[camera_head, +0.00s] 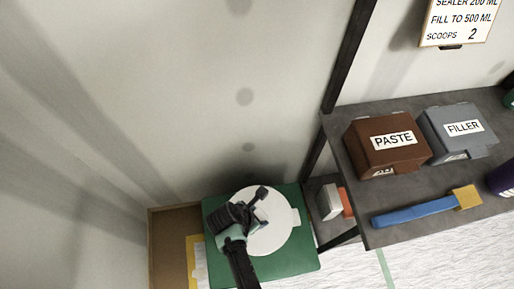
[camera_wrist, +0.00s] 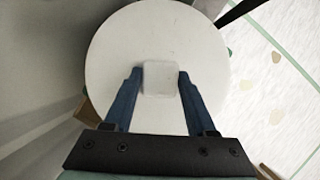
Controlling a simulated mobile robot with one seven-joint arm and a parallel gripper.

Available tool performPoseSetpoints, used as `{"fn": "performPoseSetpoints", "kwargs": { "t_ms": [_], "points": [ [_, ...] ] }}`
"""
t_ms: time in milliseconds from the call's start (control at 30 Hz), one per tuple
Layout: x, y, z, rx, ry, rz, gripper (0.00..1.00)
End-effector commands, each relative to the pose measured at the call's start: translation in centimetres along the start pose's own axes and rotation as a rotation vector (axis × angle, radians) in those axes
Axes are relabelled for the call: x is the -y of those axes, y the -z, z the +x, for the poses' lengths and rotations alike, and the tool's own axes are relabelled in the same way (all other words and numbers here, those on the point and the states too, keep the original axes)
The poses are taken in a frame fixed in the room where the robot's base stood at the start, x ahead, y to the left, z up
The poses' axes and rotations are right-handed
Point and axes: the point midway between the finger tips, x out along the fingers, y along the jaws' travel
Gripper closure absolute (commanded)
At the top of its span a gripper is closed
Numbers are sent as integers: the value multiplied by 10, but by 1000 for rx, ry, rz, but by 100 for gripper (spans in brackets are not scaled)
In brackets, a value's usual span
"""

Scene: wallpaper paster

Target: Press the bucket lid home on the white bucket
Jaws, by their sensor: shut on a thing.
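The white bucket lid (camera_wrist: 158,28) fills the upper middle of the wrist view as a round disc with a square knob. My gripper (camera_wrist: 160,77) is shut on this knob, one blue finger on each side. In the head view the white round lid (camera_head: 282,234) lies over the green surface, with a small tab at its right edge. My gripper (camera_head: 257,210) is over its upper left part. The white bucket is not clearly visible beneath the lid, and I cannot tell how the lid sits on it.
A green board (camera_head: 300,268) lies under the lid, beside a brown-edged box (camera_head: 168,245) at the left. A dark shelf (camera_head: 352,208) at the right holds a brown PASTE box (camera_head: 385,150), a grey FILLER box (camera_head: 458,135) and a blue-handled brush (camera_head: 420,210). A wall stands behind.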

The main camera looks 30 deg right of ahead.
Motion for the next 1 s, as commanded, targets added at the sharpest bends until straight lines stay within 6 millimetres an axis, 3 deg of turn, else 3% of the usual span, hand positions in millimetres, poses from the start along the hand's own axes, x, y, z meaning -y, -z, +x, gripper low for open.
{"fn": "performPoseSetpoints", "kwargs": {
  "t_ms": [400, 1000],
  "points": [
    [0, 16, 40, 0, 0, 0, 100],
    [0, 18, 44, 0, -1, 1, 100]
  ]
}}
